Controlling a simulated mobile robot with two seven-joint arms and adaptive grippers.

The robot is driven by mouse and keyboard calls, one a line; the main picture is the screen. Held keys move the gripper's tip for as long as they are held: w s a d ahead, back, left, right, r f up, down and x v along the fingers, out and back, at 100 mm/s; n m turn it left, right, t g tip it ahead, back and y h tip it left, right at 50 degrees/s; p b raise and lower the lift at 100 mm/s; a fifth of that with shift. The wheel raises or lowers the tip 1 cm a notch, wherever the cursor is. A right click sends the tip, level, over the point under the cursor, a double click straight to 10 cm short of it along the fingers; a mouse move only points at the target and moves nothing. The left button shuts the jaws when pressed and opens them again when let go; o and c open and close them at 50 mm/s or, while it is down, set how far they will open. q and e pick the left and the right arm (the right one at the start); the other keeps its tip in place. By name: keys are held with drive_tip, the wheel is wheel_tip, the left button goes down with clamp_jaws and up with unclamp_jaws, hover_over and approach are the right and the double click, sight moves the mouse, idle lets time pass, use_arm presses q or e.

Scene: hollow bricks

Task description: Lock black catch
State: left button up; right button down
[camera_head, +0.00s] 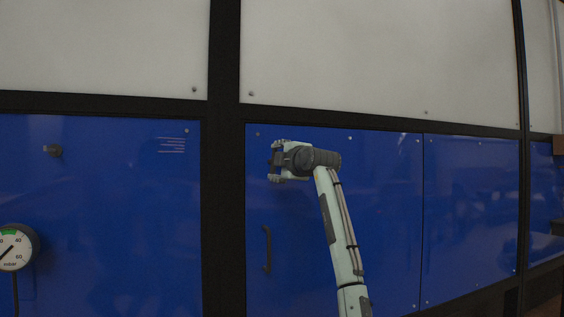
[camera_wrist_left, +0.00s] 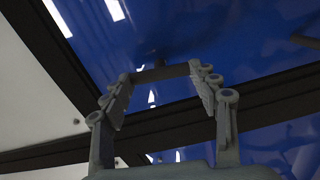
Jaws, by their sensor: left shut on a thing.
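The black catch (camera_wrist_left: 160,73) shows in the left wrist view as a dark bar spanning the gap between my fingertips. In the head view its small dark body (camera_head: 273,159) sits at the upper left of the middle blue door, mostly covered by my gripper. My left gripper (camera_head: 276,162) is shut on it, one finger above and one below; both fingers also show in the left wrist view (camera_wrist_left: 162,82). I cannot tell from these views exactly how the catch is turned. My right gripper is not in view.
The blue door (camera_head: 375,230) bears a dark vertical handle (camera_head: 267,249) below my gripper. A black frame post (camera_head: 223,200) stands just left of it. A knob (camera_head: 54,151) and a round pressure gauge (camera_head: 15,248) are on the left. White panels (camera_head: 380,50) run above.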

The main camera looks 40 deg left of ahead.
use_arm(q)
drive_tip(key=shift+n, duration=0.4)
drive_tip(key=o, duration=1.7)
drive_tip(key=v, duration=1.2)
